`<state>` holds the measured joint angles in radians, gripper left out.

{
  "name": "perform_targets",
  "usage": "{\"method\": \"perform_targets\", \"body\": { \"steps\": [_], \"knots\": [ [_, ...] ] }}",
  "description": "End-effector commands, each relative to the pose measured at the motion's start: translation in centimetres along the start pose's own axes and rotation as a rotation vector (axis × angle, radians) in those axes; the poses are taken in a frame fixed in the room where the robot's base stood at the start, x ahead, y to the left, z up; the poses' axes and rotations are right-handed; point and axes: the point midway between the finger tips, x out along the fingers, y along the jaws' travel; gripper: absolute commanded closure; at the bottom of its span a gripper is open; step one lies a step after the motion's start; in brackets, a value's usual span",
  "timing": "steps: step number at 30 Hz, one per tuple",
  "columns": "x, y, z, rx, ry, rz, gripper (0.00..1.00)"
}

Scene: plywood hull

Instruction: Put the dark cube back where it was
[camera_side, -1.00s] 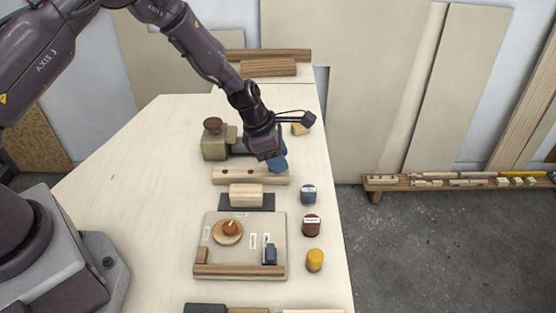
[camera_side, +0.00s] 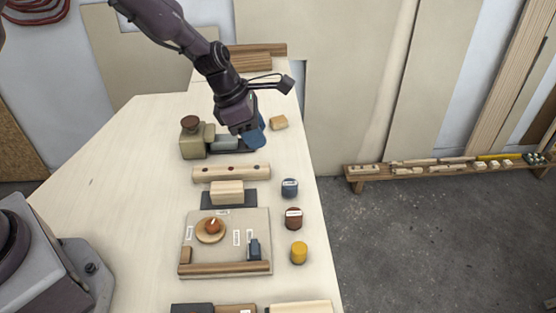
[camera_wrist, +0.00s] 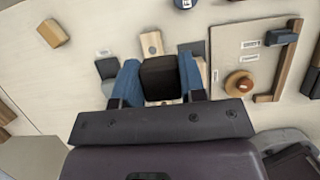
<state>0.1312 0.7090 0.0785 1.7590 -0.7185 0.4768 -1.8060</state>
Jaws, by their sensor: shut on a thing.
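My gripper (camera_side: 254,140) is up over the table beside the olive vise-like fixture (camera_side: 192,140). In the wrist view, its two blue fingers (camera_wrist: 160,82) are shut on the dark cube (camera_wrist: 160,75). The cube is hidden in the side view. The holed wooden rail (camera_side: 222,174) lies on the near side of the gripper, and part of it shows beyond the cube in the wrist view (camera_wrist: 152,44). I cannot tell from these frames where the cube stood before.
A light block (camera_side: 228,188) rests on a dark mat. Blue (camera_side: 290,188), brown (camera_side: 293,220) and yellow (camera_side: 299,253) cylinders stand along the right edge. A wooden block (camera_side: 279,123) lies behind.

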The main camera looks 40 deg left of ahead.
Motion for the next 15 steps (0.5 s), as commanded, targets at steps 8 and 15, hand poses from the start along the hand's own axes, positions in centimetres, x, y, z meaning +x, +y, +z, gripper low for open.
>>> {"method": "perform_targets", "body": {
  "steps": [8,15],
  "knots": [
    [-3.3,-3.8,-2.6,-0.017,0.001,0.005,0.81],
    [-0.5,-2.3,-1.4,-0.015,0.002,0.007,0.81]
  ]
}}
